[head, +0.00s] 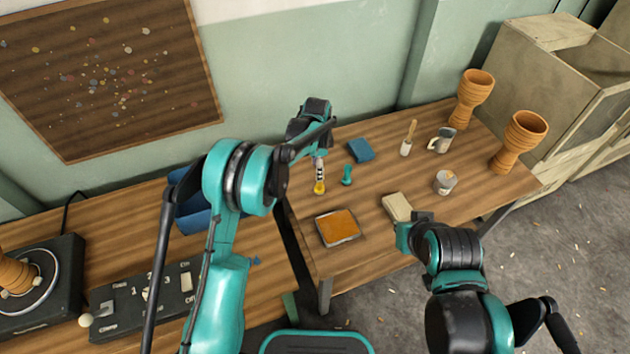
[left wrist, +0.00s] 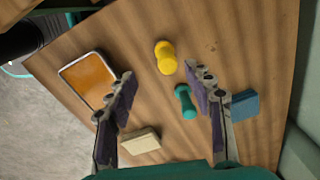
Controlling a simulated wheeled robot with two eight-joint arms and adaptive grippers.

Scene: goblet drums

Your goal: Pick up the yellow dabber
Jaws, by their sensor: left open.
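The yellow dabber (head: 320,187) stands on the wooden table, to the left of a teal dabber (head: 347,175). My left gripper (head: 319,168) is just above and behind it in the head view, open and empty. In the left wrist view the yellow dabber (left wrist: 166,58) lies beyond the spread fingertips (left wrist: 163,73), roughly in line with the gap. The teal dabber (left wrist: 187,104) shows between the fingers, close to the right one. My right gripper (head: 405,236) is at the table's front edge by a beige block; its fingers are hidden.
An orange-filled tray (head: 318,217) is in front of the dabber, the beige block (head: 397,206) to its right. A blue block (head: 360,149), a brush (head: 407,140), a mug (head: 441,140), a can (head: 445,182) and goblet drums (head: 518,142) stand farther back or right.

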